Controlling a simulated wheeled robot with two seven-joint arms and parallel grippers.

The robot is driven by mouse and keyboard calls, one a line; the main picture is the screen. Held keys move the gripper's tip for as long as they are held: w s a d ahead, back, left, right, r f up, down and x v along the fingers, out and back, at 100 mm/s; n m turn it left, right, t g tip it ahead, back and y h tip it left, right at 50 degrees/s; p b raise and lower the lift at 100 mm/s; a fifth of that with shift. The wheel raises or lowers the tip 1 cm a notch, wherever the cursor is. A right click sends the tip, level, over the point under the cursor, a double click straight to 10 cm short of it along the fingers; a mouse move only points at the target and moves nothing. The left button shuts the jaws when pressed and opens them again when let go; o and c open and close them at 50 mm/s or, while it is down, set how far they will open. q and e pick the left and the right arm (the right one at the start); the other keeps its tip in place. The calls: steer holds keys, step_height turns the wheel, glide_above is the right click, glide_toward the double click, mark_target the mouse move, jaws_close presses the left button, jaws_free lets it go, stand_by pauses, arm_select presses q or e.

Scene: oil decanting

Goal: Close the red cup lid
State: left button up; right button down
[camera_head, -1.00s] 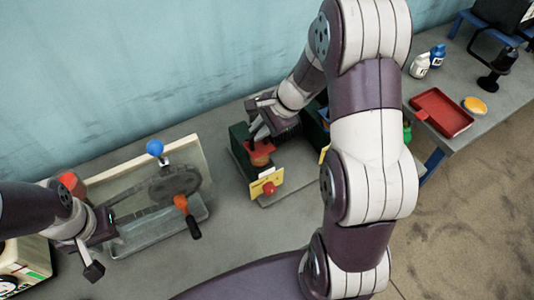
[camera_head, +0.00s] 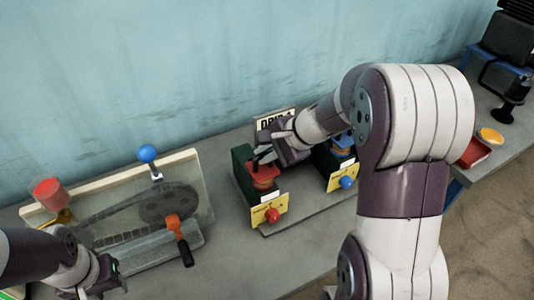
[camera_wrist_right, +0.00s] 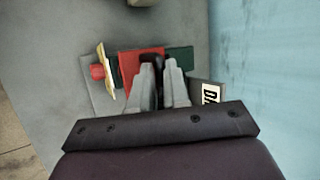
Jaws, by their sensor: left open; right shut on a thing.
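The red cup lid (camera_head: 266,170) sits at the top of the red-knobbed unit, above a brownish cup (camera_head: 263,184). It also shows as a red plate (camera_wrist_right: 138,64) in the right wrist view. My right gripper (camera_head: 262,158) is at the lid from above, its fingers (camera_wrist_right: 163,75) shut on a dark piece at the red plate. The fingers partly hide the lid, so I cannot tell whether it lies flat. My left gripper (camera_head: 108,283) is open and empty at the lower left, away from the lid.
A red knob (camera_head: 272,215) and yellow label (camera_head: 283,204) are on the unit's front. A similar blue-knobbed unit (camera_head: 347,183) stands right of it. A framed panel with a blue ball handle (camera_head: 147,153) and orange handle (camera_head: 174,223) stands left. A sign (camera_head: 275,120) is behind.

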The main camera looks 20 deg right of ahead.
steer(key=c, duration=1.2)
jaws_free()
steer(key=shift+s+f, duration=0.1)
steer(key=shift+f, duration=0.15)
steer(key=shift+o, duration=0.5)
steer(key=p+v, duration=0.3)
steer(key=v, duration=0.9)
steer(key=shift+r+p, duration=0.35)
steer(key=shift+p, duration=0.05)
steer(key=shift+d, duration=0.1)
